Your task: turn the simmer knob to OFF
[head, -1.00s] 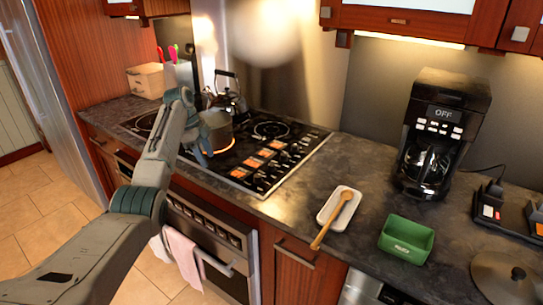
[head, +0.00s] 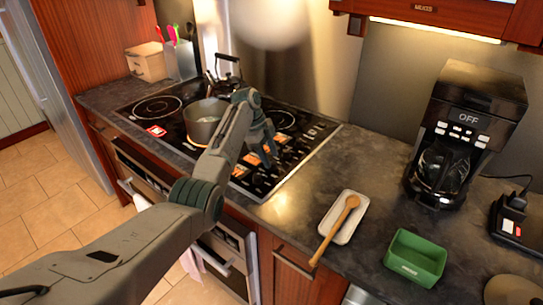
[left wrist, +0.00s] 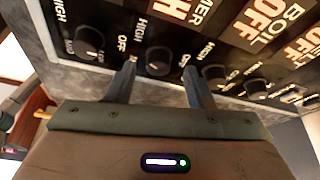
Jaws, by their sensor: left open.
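The black cooktop (head: 150,113) has a panel of knobs and lit orange labels. My left gripper (head: 268,157) is over this panel, open with empty jaws. In the left wrist view, its two fingertips (left wrist: 160,78) point at a row of black knobs. One knob (left wrist: 158,60) appears between the fingertips; contact cannot be told. Another knob (left wrist: 88,41) is to its left and others are to its right. A label ending in "MER", with "OFF" below it (left wrist: 194,28), is above the row. Which knob belongs to it is unclear. My right gripper is not in view.
A pot (head: 204,128) and a kettle (head: 223,80) stand on the cooktop. Right of it are a white tray (head: 336,232) with a wooden spoon (head: 334,229), a green container (head: 415,258) and a coffee maker (head: 465,135). Bare counter lies between.

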